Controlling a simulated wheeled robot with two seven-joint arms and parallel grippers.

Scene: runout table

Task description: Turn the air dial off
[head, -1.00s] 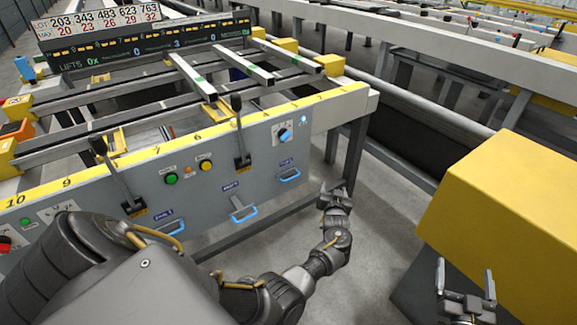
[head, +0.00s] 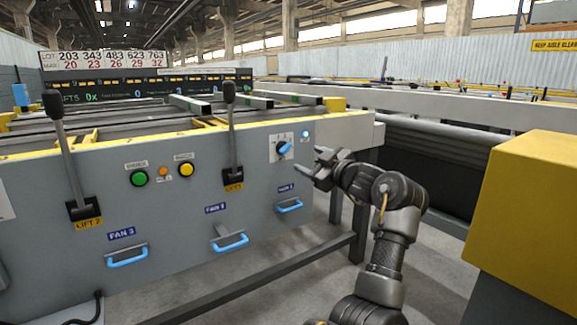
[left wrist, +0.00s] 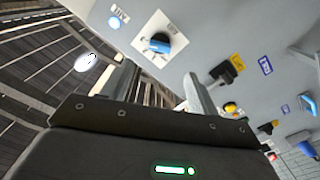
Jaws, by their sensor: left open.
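The air dial (head: 285,148) is a blue knob on a white square plate, at the right end of the grey control panel (head: 330,130). In the left wrist view the dial (left wrist: 157,44) shows just beyond the fingers, with its dark bezel and white plate. My left gripper (head: 318,165) is open and empty. It is just right of the dial and slightly lower, apart from it; in the left wrist view its two fingers (left wrist: 160,82) are spread with a clear gap. My right gripper is not in view.
A lit blue-white lamp (head: 305,135) sits above and right of the dial. Blue fan handles (head: 289,206) and a black lift lever (head: 231,130) are near it on the panel. A yellow box (head: 530,210) stands at the right.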

